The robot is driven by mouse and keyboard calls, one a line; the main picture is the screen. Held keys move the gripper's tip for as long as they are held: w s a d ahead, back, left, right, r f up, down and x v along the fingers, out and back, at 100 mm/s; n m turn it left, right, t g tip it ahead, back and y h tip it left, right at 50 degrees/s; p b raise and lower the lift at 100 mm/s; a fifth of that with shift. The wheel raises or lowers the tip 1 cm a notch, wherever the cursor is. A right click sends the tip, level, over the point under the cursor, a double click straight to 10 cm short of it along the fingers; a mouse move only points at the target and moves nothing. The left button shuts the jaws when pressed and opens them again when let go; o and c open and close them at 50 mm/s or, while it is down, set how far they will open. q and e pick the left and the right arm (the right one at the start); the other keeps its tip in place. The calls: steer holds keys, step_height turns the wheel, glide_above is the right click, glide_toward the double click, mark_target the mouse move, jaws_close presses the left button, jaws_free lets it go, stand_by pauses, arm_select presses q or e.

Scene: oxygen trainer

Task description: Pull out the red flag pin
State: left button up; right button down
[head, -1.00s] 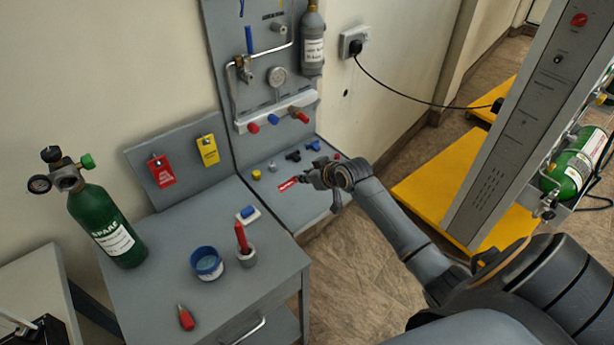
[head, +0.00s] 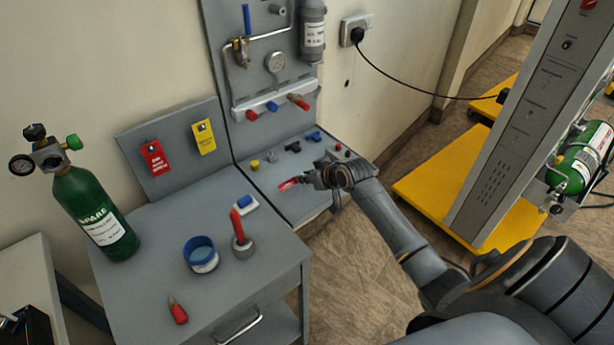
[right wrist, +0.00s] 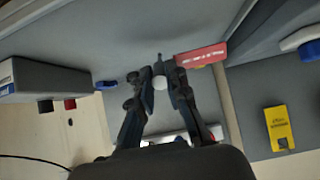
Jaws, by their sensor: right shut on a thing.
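The red flag pin (head: 288,184) shows as a small red tag with white lettering at the tip of my right gripper (head: 306,180), over the front part of the grey lower panel (head: 275,205). In the right wrist view the red flag (right wrist: 201,56) sticks out to the right of the fingertips. My right gripper (right wrist: 160,78) is shut on the pin there, with a thin dark tip and a small pale round part showing between the fingers. Whether the pin touches the panel is unclear. My left gripper is not in view.
Yellow (head: 254,164), black (head: 292,147) and blue (head: 314,136) fittings stand on the panel behind the gripper.

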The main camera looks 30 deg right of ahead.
steer(key=shift+f, duration=0.45)
steer(key=c, duration=1.2)
jaws_free()
steer(key=v, duration=1.2)
